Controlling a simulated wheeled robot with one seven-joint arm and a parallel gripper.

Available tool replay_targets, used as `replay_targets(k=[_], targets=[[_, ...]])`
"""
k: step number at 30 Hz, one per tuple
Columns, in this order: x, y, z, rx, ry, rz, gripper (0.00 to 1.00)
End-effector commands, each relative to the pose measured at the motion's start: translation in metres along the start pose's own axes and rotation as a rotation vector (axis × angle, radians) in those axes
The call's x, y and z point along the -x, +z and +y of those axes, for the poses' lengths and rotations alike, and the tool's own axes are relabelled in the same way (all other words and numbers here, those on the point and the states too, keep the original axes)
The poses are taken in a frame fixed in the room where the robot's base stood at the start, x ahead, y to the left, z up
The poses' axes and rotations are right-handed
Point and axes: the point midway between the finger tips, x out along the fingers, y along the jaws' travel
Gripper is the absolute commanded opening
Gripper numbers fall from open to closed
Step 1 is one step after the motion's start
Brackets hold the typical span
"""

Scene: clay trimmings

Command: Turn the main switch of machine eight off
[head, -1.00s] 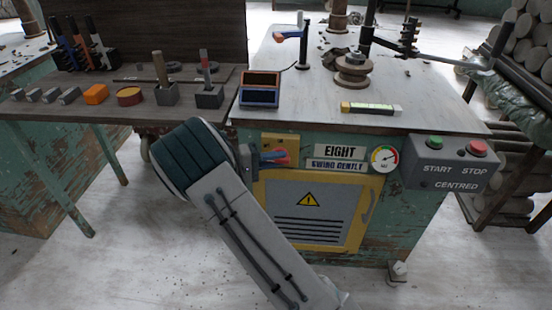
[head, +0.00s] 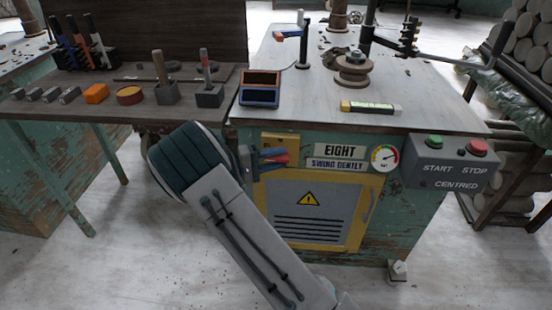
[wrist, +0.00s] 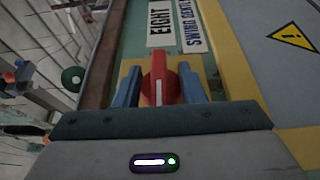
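The main switch is a red knob (wrist: 160,88) with a white line, on a yellow plate (wrist: 208,62) beside the EIGHT sign in the wrist view. The white line runs up and down in that view. My gripper (wrist: 161,72) has its blue fingers apart, one on each side of the knob; firm contact on both sides does not show. In the head view my gripper (head: 272,155) is in front of the plate, and the knob (head: 282,160) shows red by the fingertips. Machine eight (head: 392,225) is a green bench with an EIGHT sign (head: 339,151).
A dial gauge (head: 385,158) and a grey START/STOP box (head: 450,176) are right of the signs. A yellow-framed door (head: 318,245) is below. A dark table (head: 130,112) with tools stands at left. The floor in front is clear.

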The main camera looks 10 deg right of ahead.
Motion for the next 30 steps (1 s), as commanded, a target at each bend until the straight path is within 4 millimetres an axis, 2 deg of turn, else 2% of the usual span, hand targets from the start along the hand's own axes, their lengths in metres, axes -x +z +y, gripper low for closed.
replay_targets(k=[4, 7, 15, 21, 24, 30], targets=[[0.007, 0.000, 0.001, -0.001, 0.000, 0.002, 0.36], [0.021, -0.001, 0.001, 0.000, 0.001, 0.004, 0.36], [0.083, -0.001, 0.001, -0.001, 0.000, 0.004, 0.36], [0.120, 0.000, 0.001, -0.001, 0.001, 0.003, 0.36], [0.131, 0.000, 0.000, 0.000, 0.001, 0.001, 0.36], [0.139, 0.000, 0.000, 0.001, 0.000, 0.000, 0.36]])
